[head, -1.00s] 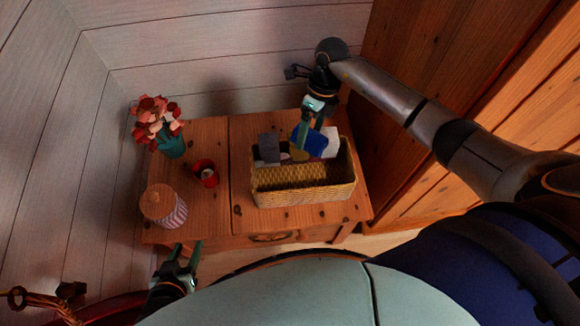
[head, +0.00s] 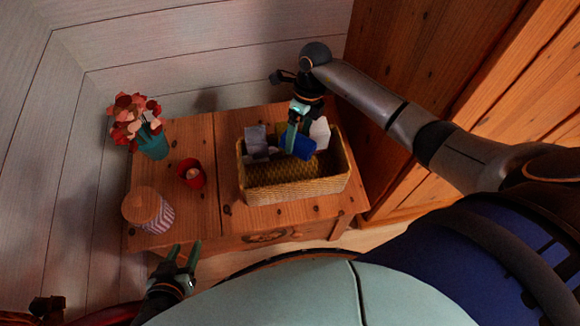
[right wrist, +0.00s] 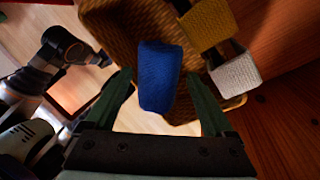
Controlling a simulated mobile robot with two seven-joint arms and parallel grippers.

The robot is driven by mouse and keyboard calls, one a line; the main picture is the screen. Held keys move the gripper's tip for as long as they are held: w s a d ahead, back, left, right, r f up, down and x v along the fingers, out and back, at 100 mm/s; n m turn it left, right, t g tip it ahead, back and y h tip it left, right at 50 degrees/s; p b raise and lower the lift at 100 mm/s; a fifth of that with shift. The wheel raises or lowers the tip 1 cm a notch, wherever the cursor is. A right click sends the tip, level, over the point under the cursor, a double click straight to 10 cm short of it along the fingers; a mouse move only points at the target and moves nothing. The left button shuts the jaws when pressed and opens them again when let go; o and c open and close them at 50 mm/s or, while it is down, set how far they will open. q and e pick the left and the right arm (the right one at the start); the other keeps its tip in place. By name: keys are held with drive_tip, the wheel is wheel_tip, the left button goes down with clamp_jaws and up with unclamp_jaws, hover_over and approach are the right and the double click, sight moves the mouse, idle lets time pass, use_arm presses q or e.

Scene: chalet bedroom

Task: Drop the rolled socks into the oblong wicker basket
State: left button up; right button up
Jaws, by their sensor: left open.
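The rolled socks appear as a blue roll (head: 302,147) at the back part of the oblong wicker basket (head: 300,190). In the right wrist view the blue roll (right wrist: 160,78) lies between and beyond the fingertips, with the woven basket (right wrist: 118,35) behind it. My right gripper (head: 292,140) points down over the basket's back side. Its fingers (right wrist: 163,85) are apart, with a gap beside the roll. I cannot tell whether the roll rests on anything. My left gripper (head: 182,256) is open and empty in front of the table, away from the basket.
A grey block (head: 256,138) and a white block (head: 320,133) are at the basket's back. A red cup (head: 191,174), a lidded striped jar (head: 147,209) and a flower pot (head: 152,145) stand on the left of the wooden table (head: 230,225). A wooden cabinet (head: 420,60) rises at the right.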

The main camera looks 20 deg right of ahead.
drive_tip(key=shift+o, duration=0.7)
drive_tip(key=p+v, duration=0.1)
drive_tip(key=v, duration=1.1)
drive_tip(key=shift+r, duration=0.25)
